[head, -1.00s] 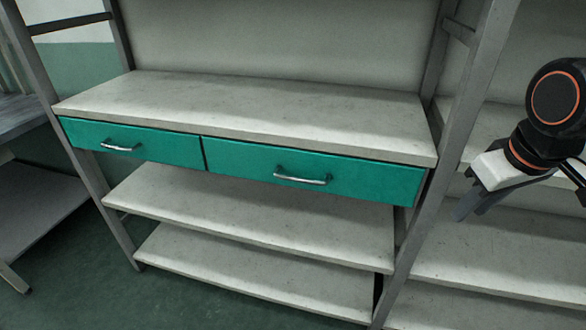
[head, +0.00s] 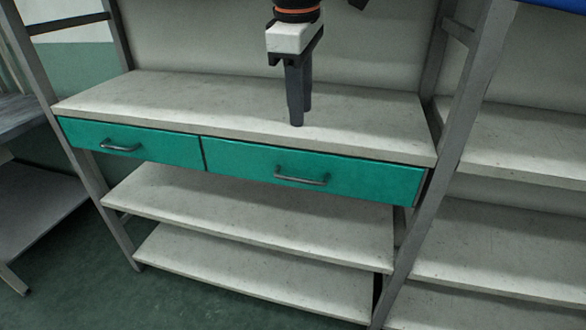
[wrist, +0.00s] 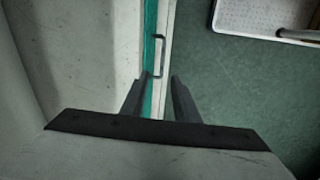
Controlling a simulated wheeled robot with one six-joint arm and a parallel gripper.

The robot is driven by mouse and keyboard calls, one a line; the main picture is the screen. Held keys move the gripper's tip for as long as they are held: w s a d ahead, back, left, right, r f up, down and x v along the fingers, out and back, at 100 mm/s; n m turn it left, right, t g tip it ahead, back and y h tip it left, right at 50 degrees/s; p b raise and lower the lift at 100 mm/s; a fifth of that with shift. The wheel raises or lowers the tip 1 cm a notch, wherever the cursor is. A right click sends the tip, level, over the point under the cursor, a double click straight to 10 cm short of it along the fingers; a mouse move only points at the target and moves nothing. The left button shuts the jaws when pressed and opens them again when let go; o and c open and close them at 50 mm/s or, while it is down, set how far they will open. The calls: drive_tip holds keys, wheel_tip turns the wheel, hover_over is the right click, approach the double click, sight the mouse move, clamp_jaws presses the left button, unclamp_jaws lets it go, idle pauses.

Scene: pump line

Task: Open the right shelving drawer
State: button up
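The right shelving drawer (head: 360,181) has a wide green front and looks shut, flush under the shelf top. Its bar handle (head: 301,181) is at the middle of the front. My gripper (head: 298,122) points down with its dark fingers in front of the shelf top in the head view, above the handle in the picture. In the wrist view my gripper's fingers (wrist: 159,75) are apart with nothing between them. A handle (wrist: 160,56) on the green front shows just beyond the fingertips, not touched. The exact height of the fingertips is hard to judge.
The left drawer (head: 130,143) beside it is also shut. Two bare lower shelves (head: 245,221) lie under the drawers. A grey upright post (head: 450,160) stands at the right end. The shelf top (head: 180,95) is empty.

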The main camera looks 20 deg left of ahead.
drive_tip(key=a, duration=0.2)
approach(293, 177)
drive_tip(key=shift+n, duration=0.3)
drive_tip(key=f, duration=0.2)
drive_tip(key=w+f, duration=0.1)
drive_tip(key=f, duration=0.4)
drive_tip(key=shift+w+f, duration=0.15)
drive_tip(key=shift+w, duration=0.1)
drive_tip(key=shift+c, duration=0.3)
clamp_jaws()
